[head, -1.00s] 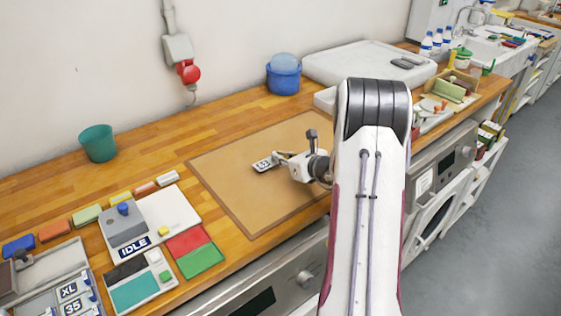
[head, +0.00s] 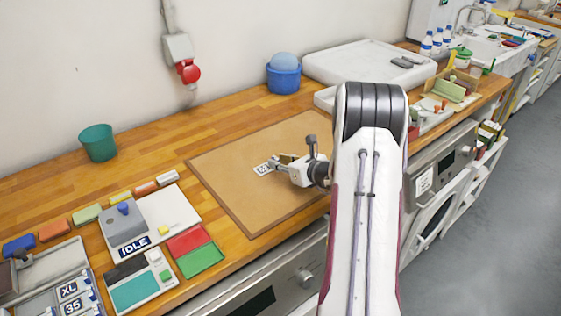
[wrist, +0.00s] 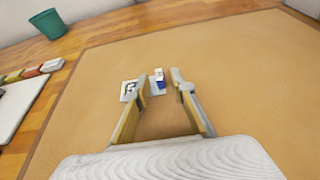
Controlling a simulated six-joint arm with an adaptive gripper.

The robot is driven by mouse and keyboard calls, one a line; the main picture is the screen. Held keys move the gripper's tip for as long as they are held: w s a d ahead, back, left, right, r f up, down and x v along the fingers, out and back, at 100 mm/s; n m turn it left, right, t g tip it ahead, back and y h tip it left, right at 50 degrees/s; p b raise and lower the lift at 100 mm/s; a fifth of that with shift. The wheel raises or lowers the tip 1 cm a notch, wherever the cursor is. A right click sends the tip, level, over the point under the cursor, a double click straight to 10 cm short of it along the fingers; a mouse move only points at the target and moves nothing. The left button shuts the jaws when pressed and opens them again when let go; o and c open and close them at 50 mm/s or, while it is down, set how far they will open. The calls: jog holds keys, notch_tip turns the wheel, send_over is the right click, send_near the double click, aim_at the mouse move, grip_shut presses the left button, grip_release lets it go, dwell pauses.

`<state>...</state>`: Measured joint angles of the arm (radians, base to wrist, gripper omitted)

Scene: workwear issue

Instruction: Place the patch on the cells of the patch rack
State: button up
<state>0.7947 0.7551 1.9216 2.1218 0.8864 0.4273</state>
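The patch (head: 262,169) is a small white plate with black characters, on the brown mat. In the wrist view the patch (wrist: 129,92) shows left of and under the left fingertip, and its blue tab (wrist: 161,83) stands between the fingertips. My gripper (head: 279,163) is low over the mat at the patch. In the wrist view my gripper (wrist: 165,80) is open, with gaps beside the tab. The patch rack (head: 85,268) is at the lower left, cut off by the frame edge, with patches marked XL (head: 70,290) and 35 (head: 73,307).
The brown mat (head: 240,205) is otherwise clear. A grey-white device marked IDLE (head: 133,247), red (head: 190,241) and green (head: 201,261) pads, and several coloured blocks lie between mat and rack. A teal cup (head: 98,143) and blue bucket (head: 284,78) stand near the wall.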

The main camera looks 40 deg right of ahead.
jog(key=shift+r, duration=0.15)
jog(key=v, duration=1.2)
jog(key=shift+r, duration=0.1)
jog(key=shift+a, duration=0.1)
dwell(0.4)
